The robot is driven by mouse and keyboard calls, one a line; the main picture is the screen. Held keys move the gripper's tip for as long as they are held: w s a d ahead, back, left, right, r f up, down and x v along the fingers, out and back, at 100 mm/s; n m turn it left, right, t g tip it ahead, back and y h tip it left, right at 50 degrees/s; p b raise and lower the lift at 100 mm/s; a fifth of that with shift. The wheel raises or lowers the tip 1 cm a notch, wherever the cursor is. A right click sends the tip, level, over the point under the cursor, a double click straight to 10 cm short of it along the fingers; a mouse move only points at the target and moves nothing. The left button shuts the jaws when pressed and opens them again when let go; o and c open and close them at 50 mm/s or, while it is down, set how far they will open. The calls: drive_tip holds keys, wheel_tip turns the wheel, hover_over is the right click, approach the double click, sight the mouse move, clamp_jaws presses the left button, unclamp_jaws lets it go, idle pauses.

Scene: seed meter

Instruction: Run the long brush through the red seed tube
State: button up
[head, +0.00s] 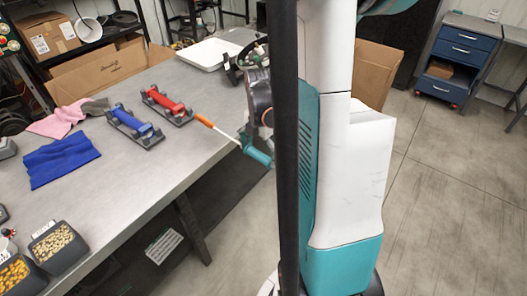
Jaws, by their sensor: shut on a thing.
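The red seed tube (168,102) lies level in a dark stand on the grey table. The long brush (225,134) has an orange end, a thin pale shaft and a thick teal end. My gripper (247,138) is shut on the brush near its teal end, beyond the table's right edge. The brush's orange end points left toward the red tube's near right end and appears apart from it. My arm and a dark post hide part of the gripper, so its fingers show poorly.
A blue tube (134,123) in a like stand lies left of the red one. Blue cloth (60,160), pink cloth (56,122) and seed bins (57,246) are at the left. A white tray (212,54) lies at the back. The table's front middle is clear.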

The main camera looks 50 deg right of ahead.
drive_tip(key=w+f+b, duration=0.2)
drive_tip(key=w+f, duration=0.1)
drive_tip(key=shift+w+f, duration=0.2)
drive_tip(key=shift+w, duration=0.05)
drive_tip(key=shift+w+f, duration=0.1)
drive_tip(key=shift+w, duration=0.2)
drive_tip(key=shift+w+b, duration=0.3)
drive_tip(key=shift+w, duration=1.35)
drive_tip(key=shift+w, duration=0.1)
drive_tip(key=w, duration=0.6)
drive_tip(key=shift+b, duration=0.3)
drive_tip(key=shift+w+a, duration=0.1)
drive_tip(key=shift+w+a, duration=0.15)
drive_tip(key=shift+w, duration=9.5)
